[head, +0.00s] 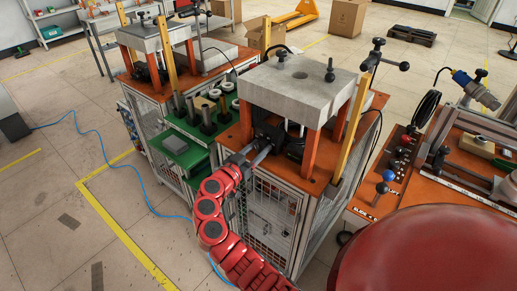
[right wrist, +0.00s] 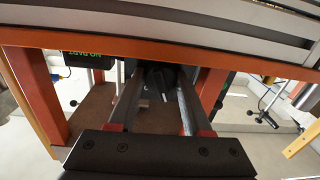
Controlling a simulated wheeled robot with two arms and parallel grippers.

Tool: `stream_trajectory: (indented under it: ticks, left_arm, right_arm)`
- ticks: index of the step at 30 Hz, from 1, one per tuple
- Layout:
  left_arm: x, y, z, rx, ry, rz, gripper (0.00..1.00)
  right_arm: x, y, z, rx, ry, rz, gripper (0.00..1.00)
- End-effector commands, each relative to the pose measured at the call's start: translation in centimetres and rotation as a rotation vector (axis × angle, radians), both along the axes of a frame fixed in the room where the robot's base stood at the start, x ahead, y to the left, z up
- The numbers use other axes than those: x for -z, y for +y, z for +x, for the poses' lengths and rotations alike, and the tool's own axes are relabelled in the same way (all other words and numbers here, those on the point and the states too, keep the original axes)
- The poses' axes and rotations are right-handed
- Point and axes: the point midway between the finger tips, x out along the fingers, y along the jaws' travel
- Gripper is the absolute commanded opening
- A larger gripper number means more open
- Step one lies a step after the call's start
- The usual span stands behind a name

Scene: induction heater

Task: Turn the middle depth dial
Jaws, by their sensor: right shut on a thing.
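The dark dial (right wrist: 163,76) sits under the near press, between its orange posts, in the right wrist view. My right gripper (right wrist: 161,88) reaches in with one finger on each side of the dial and is shut on it. In the head view my right gripper (head: 261,146) points into the gap beneath the heavy grey block (head: 298,82). The dial itself is hard to make out there among dark parts. Its markings and turn angle are too small to read. My left gripper is not in view.
Orange posts (head: 312,152) flank the gap closely, with the grey block above. A second similar press (head: 150,38) stands behind to the left, with a green shelf (head: 184,154) between. An orange bench (head: 375,192) with knobs and levers stands at right. Floor at left is mostly clear.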

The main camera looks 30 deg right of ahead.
Motion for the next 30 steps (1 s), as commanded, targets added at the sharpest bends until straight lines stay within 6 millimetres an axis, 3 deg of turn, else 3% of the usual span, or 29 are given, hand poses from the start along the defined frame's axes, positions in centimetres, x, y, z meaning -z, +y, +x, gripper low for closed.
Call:
stream_trajectory:
  ticks: [8,30]
  left_arm:
    - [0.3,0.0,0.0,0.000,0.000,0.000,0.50]
    - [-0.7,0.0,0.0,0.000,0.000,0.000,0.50]
  right_arm:
    - [0.1,0.2,0.1,-0.005,0.106,-0.036,0.00]
    - [-0.1,0.1,0.1,-0.003,0.702,-0.237,0.00]
